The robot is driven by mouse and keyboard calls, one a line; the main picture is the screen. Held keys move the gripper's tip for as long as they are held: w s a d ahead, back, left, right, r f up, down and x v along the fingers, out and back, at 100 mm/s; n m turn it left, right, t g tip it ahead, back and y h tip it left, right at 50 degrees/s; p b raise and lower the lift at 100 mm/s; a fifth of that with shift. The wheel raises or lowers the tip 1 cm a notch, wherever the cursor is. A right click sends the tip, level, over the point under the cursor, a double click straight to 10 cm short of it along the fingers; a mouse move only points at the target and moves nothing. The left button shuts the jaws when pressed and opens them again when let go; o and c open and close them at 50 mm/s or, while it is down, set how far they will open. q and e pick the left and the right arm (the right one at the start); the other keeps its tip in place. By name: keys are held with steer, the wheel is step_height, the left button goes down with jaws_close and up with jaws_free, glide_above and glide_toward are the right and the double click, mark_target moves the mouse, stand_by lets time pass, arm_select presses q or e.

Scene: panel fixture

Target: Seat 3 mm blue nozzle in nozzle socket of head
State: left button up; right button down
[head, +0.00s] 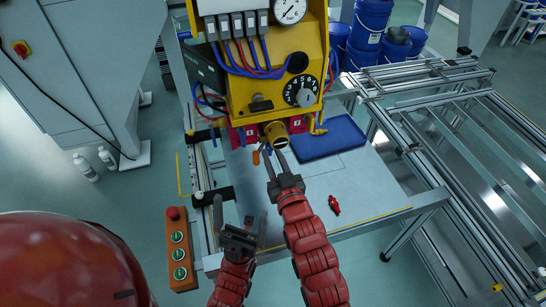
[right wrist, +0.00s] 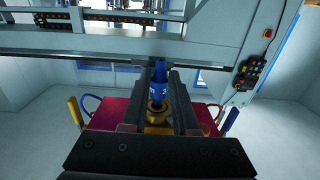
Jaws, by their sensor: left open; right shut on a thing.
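The blue nozzle (right wrist: 159,76) is between the fingers of my right gripper (head: 274,158), which is shut on it. In the right wrist view it stands in line with a round brass ring (right wrist: 157,106). In the head view the gripper's tips are just below the brass socket end of the yellow head (head: 276,131). The fingers mostly hide the nozzle there, and I cannot tell whether it touches the socket. My left gripper (head: 240,206) is open and empty, lower and to the left, over the table's front part.
A blue tray (head: 328,139) lies on the table (head: 358,180) to the right. A small red part (head: 334,205) lies near the front edge. A button box (head: 179,247) is at the left front. An aluminium frame (head: 440,105) stands at the right.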

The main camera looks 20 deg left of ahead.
steer(key=shift+r, duration=0.85)
steer(key=c, duration=0.6)
jaws_free()
steer(key=shift+s, duration=0.1)
steer(key=shift+s+d+f, duration=0.1)
steer(key=shift+s+d, duration=0.1)
steer(key=shift+s, duration=0.05)
steer(key=p+v, duration=0.7)
steer(key=v, duration=0.9)
steer(key=shift+s+d, duration=0.2)
steer(key=shift+s, duration=0.05)
steer(key=shift+w, duration=0.1)
